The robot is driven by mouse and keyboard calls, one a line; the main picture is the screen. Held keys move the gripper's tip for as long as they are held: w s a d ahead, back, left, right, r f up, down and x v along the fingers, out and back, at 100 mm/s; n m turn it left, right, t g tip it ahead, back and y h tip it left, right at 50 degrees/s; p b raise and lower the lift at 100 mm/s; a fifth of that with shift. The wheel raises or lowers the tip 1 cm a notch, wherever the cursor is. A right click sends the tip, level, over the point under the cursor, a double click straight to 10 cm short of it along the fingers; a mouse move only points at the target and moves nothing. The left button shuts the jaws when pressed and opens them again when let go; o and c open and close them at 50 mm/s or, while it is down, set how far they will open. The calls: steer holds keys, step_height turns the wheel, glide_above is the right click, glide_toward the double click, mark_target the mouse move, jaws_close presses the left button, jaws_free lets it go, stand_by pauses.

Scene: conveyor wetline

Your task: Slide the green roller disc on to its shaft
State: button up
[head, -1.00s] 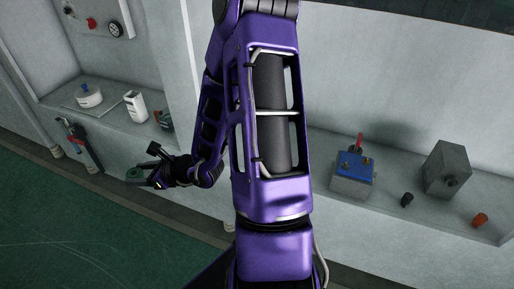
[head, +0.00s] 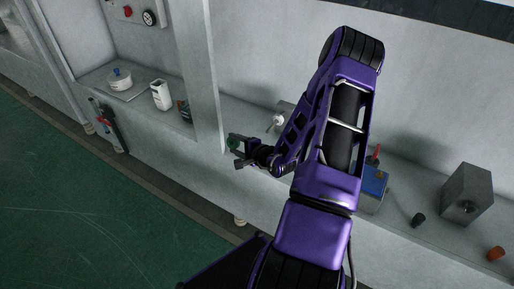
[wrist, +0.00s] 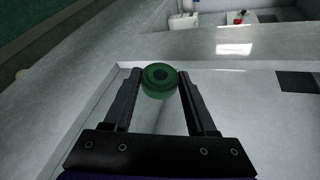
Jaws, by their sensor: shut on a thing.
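The green roller disc (wrist: 160,82) is a short ring with a dark centre hole. My gripper (wrist: 160,90) is shut on it, its two black fingers pressing the disc from either side near their tips. In the head view the disc (head: 234,142) shows small at the end of my gripper (head: 240,151), by the front of the grey ledge. A pale, round-ended part (head: 277,121) stands on a grey block just beyond my gripper, partly hidden by my arm. I cannot tell whether this is the shaft. The disc is apart from it.
A grey upright post (head: 203,80) stands left of my gripper. A white container (head: 161,95) stands left of the post.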

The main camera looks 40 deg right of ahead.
steer(key=d+f+n+t+h+b, duration=0.1)
steer(key=d+f, duration=0.3)
steer(key=d, duration=0.9)
steer(key=shift+f+n+b, duration=0.3)
steer(key=shift+n+b, duration=0.1)
steer(key=shift+n, duration=0.5)
steer(key=shift+d, duration=0.1)
steer(key=shift+s, duration=0.15)
steer(key=w+d+b, duration=0.2)
steer(key=d+b, duration=0.2)
steer(key=d, duration=0.2)
steer(key=shift+w+b, duration=0.3)
stand_by(2.7)
steer(key=o, duration=1.4)
steer(key=shift+d, duration=0.1)
steer(key=shift+o, duration=0.2)
steer(key=shift+s, duration=0.1)
